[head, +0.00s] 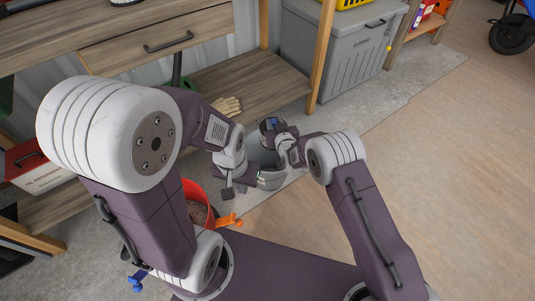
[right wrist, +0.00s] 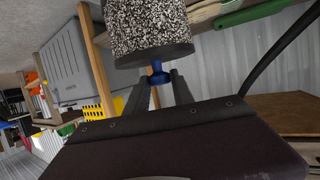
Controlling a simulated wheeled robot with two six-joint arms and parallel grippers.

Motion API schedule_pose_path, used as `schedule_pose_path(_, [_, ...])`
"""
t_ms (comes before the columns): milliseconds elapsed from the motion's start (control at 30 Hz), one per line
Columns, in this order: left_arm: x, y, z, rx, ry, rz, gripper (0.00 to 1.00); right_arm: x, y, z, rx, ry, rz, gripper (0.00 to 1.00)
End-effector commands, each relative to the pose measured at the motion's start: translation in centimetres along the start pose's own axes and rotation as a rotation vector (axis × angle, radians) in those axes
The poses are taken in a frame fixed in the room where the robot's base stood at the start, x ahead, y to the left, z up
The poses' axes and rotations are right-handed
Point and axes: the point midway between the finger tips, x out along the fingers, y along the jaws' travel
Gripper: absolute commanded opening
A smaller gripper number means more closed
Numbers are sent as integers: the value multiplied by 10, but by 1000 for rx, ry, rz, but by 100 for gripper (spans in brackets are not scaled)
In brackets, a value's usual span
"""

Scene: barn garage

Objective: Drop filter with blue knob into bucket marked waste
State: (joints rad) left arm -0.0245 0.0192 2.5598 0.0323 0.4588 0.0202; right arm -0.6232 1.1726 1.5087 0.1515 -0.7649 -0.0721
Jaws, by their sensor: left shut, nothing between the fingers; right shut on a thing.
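The filter (right wrist: 148,30) is a speckled black-and-white cylinder with a dark end cap and a blue knob (right wrist: 158,75). My right gripper (right wrist: 160,88) is shut on the blue knob. In the head view the filter (head: 266,128) shows small and dark near the middle, beside my right gripper (head: 284,145). My left gripper (head: 228,191) is shut and empty, lower and to the left. A grey rounded container (head: 266,163) shows partly behind the grippers. A red bucket (head: 208,188) with brownish contents stands left of it. No waste marking is readable on either.
A wooden bench with a drawer (head: 150,45) and a low shelf (head: 245,85) stands at the back left. A glove (head: 229,106) lies on the shelf. A grey lidded bin (head: 345,55) stands at the back. The floor (head: 450,160) at right is clear.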

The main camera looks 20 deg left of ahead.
Motion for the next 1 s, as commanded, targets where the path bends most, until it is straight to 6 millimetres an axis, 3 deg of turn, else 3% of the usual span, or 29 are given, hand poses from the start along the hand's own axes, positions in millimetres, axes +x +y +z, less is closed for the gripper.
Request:
schedule_pose_path(267, [6, 0, 1, 0, 0, 0, 0, 2, 0, 6, -1, 0, -4, 0])
schedule_pose_path(633, [46, -1, 5, 0, 0, 0, 0, 19, 0, 53, 0, -1, -5, 0])
schedule_pose_path(933, [47, -1, 5, 0, 0, 0, 0, 20, 0, 55, 0, 1, -5, 0])
schedule_pose_path(967, [47, -1, 5, 0, 0, 0, 0, 20, -1, 55, 0, 0, -5, 32])
schedule_pose_path(1000, [47, -1, 5, 0, 0, 0, 0, 20, -1, 55, 0, 0, -5, 43])
